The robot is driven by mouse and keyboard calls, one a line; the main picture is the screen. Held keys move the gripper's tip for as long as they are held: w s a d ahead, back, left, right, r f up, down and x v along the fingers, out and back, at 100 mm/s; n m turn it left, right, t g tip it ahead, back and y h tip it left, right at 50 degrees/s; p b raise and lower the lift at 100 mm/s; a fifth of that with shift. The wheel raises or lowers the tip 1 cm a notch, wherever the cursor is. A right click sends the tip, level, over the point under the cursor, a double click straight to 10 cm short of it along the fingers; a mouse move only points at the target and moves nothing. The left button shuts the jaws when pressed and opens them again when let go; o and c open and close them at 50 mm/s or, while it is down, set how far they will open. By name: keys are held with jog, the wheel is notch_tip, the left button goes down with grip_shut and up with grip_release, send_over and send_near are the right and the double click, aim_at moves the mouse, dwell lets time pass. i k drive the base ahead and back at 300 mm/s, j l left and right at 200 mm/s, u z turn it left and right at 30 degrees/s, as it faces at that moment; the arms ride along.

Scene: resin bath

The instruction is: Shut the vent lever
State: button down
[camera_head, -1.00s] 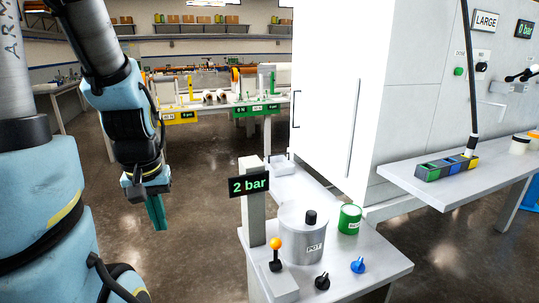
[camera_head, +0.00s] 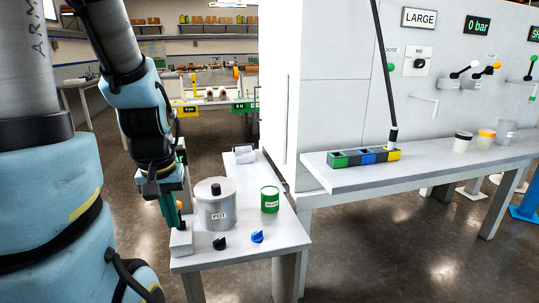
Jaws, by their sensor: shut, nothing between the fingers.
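My gripper (camera_head: 171,213) hangs with its teal fingers shut, pointing down at the left end of the small grey table (camera_head: 240,252). It is in front of or beside a lever on a grey block (camera_head: 182,243). Only a bit of the lever's orange knob (camera_head: 179,205) shows; the rest is hidden, and I cannot tell whether the fingers touch it. Other levers stand on the wall panel: one with a white knob (camera_head: 474,64), one with an orange knob, one with a green knob (camera_head: 535,59). No readable label marks any as the vent lever.
A lidded metal pot (camera_head: 215,210) stands right of my gripper, with a green can (camera_head: 270,200) beyond it. Black (camera_head: 219,243) and blue (camera_head: 257,237) knobs sit on the table's front. A white bench (camera_head: 350,180) on the right holds a coloured block row (camera_head: 365,157) and several cups.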

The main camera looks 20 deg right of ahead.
aim_at(496, 65)
jog(key=l, duration=0.75)
jog(key=k+l+u, duration=0.1)
jog(key=l, duration=1.35)
jog(key=k+l, duration=0.1)
jog(key=l, duration=0.6)
jog(key=i+l, duration=0.1)
jog(key=l, duration=0.65)
jog(key=i+l+u, duration=0.1)
jog(key=l, duration=0.65)
jog(key=i+l, duration=0.1)
jog(key=l, duration=0.65)
